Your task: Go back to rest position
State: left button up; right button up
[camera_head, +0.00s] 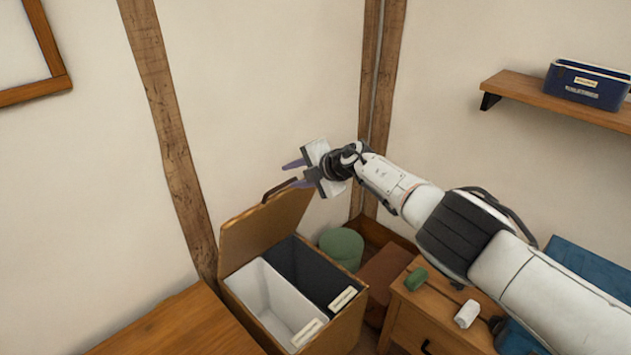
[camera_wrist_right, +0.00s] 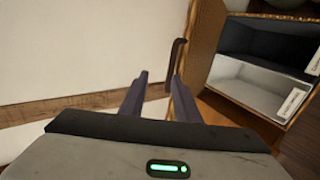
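My right gripper (camera_head: 288,174) is raised above and behind the open lid of a wooden two-compartment bin. In the right wrist view its two purple fingers (camera_wrist_right: 158,82) stand apart with nothing between them. The bin lid (camera_head: 262,232) stands up on its left side, with a dark curved handle (camera_head: 278,190) at its top edge. The handle also shows in the right wrist view (camera_wrist_right: 177,58), just beyond the fingertips and apparently apart from them. My left gripper is not in view.
The bin has a white compartment (camera_head: 268,300) and a dark one (camera_head: 312,274). A green round stool (camera_head: 342,246) stands behind it. A wooden cabinet (camera_head: 440,325) with small green and white items sits under my right arm. A wall shelf (camera_head: 540,97) holds a blue box (camera_head: 588,84).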

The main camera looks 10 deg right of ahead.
jog(key=shift+s+r, duration=0.15)
jog(key=shift+s, duration=0.05)
jog(key=s+a+f+m+t+y, duration=0.1)
jog(key=s+a+f+m+y, duration=0.2)
jog(key=s+a+f, duration=0.55)
jog(key=s+f+m+t, duration=0.2)
jog(key=s+f+m, duration=0.4)
jog(key=s+f, duration=0.15)
jog(key=s+d+f+m+g+h, duration=0.1)
jog(key=s+d+f+m+h, duration=0.1)
jog(key=s, duration=0.9)
jog(key=s+d+f+m+g+h, duration=0.1)
jog(key=s+d+f+m+h, duration=0.1)
jog(key=s+d+f+m, duration=0.2)
jog(key=s+d+f+m+g+h, duration=0.1)
jog(key=s+d+f+m+h, duration=0.2)
jog(key=s+d+m, duration=0.5)
jog(key=s+d, duration=0.2)
jog(key=s, duration=0.9)
jog(key=shift+s+g, duration=0.3)
